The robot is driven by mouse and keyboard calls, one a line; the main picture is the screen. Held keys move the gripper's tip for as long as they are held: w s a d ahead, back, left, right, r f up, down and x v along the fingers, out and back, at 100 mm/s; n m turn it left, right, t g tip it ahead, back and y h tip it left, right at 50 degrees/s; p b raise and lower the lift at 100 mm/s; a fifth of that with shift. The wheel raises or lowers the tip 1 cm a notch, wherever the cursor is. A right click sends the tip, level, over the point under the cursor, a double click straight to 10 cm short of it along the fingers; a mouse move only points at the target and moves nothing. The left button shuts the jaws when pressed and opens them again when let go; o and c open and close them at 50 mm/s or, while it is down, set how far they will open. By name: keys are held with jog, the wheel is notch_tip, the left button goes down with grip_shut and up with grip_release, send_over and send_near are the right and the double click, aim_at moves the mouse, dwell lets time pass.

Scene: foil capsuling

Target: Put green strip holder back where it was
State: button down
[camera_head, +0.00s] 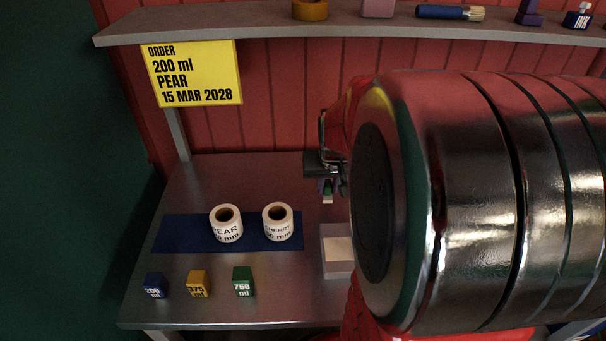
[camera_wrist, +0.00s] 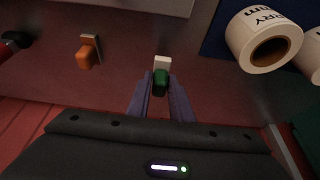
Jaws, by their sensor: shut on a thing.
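The green strip holder (camera_wrist: 160,82) is between the purple fingers of my gripper (camera_wrist: 161,88) in the wrist view, with a pale piece at its far end. My gripper is shut on it. In the head view the gripper (camera_head: 328,186) is over the back part of the metal table, and a small bit of the green holder (camera_head: 328,198) shows below the fingers. I cannot tell whether the holder touches the table. An orange holder (camera_wrist: 85,57) with a tan piece is to the left in the wrist view. My arm hides the table's right side in the head view.
A blue mat (camera_head: 180,236) bears a PEAR roll (camera_head: 226,226) and a CHERRY roll (camera_head: 277,224). A white box (camera_head: 338,262) is just right of the mat. Blue (camera_head: 154,286), yellow (camera_head: 197,284) and green (camera_head: 243,282) blocks stand in front. A shelf (camera_head: 240,26) runs above.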

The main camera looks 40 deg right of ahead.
aim_at(328, 192)
jog(key=shift+f, duration=1.9)
jog(key=shift+f, duration=0.1)
jog(key=c, duration=1.6)
grip_release()
jog(key=v, duration=1.2)
jog(key=shift+a, duration=0.1)
